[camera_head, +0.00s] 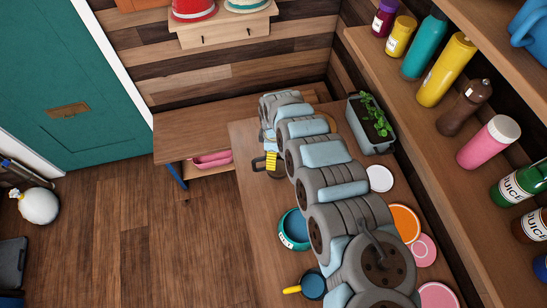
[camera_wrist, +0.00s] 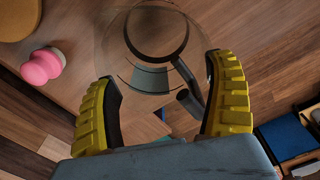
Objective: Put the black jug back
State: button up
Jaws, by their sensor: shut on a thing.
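The jug (camera_wrist: 152,78) shows in the wrist view as a clear glass body with a black ring and a black handle. It sits between the two yellow fingers of my gripper (camera_wrist: 163,70), which is shut on it. In the head view my gripper (camera_head: 270,163) is at the far end of my arm, over the far left edge of the wooden counter. My arm hides most of it there, and the jug cannot be made out clearly.
A planter (camera_head: 372,126) and a white disc (camera_head: 380,178) stand right of my arm. A teal bowl (camera_head: 294,230) and a yellow-handled pan (camera_head: 312,286) lie left. A shelf (camera_head: 440,150) with several bottles runs along the right. A lower bench (camera_head: 190,135) has a bare top.

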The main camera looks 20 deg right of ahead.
notch_tip(320, 180, down, 3)
jog(key=shift+a+r, duration=0.1)
jog(key=shift+r, duration=0.1)
jog(key=shift+f, duration=0.35)
jog(key=shift+f+b, duration=0.15)
jog(key=shift+b, duration=0.15)
jog(key=o, duration=1)
jog(key=shift+c, duration=0.2)
